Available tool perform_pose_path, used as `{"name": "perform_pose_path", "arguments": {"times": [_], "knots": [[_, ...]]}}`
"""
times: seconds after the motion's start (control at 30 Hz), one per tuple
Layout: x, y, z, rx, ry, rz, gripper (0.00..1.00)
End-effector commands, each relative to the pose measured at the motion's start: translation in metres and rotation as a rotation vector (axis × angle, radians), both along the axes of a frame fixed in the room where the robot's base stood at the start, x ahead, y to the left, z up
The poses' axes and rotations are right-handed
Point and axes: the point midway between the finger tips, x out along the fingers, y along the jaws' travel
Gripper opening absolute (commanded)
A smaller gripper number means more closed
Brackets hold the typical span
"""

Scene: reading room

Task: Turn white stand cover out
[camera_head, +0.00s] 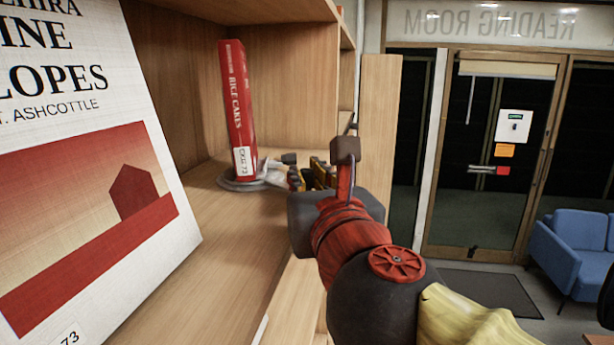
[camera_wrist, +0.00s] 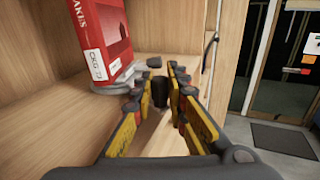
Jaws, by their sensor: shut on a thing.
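The white stand (camera_head: 240,184) is a low round pale base on the shelf, with a short arm reaching right toward my gripper. It also shows in the wrist view (camera_wrist: 112,87). A red book (camera_head: 237,105) marked "RICE CAKES" stands upright on it, its lettered spine and white "CKG 73" label toward me. It shows in the wrist view too (camera_wrist: 100,35). My gripper (camera_head: 312,174) is at the right of the stand, shut on a dark knob (camera_wrist: 160,90) at the end of the stand's arm. The fingers partly hide the knob.
A large white book cover (camera_head: 80,130) with a red picture fills the near left of the shelf (camera_head: 215,265). A wooden upright panel (camera_head: 380,130) stands right of my gripper. Beyond are a glass door (camera_head: 500,150), a dark mat (camera_head: 490,293) and a blue chair (camera_head: 572,250).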

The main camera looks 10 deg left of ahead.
Motion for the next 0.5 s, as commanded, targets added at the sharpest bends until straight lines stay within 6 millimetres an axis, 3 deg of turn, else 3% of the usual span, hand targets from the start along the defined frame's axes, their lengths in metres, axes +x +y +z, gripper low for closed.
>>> {"name": "perform_pose_path", "arguments": {"times": [0.2, 0.23, 0.5], "knots": [[0.0001, -0.0001, -0.0002, 0.001, 0.0, 0.0, 0.0], [0.0, -0.0001, -0.0002, 0.001, 0.0, 0.0, 0.16], [0.0, -0.0001, -0.0001, 0.0, 0.0, 0.0, 0.32]]}}
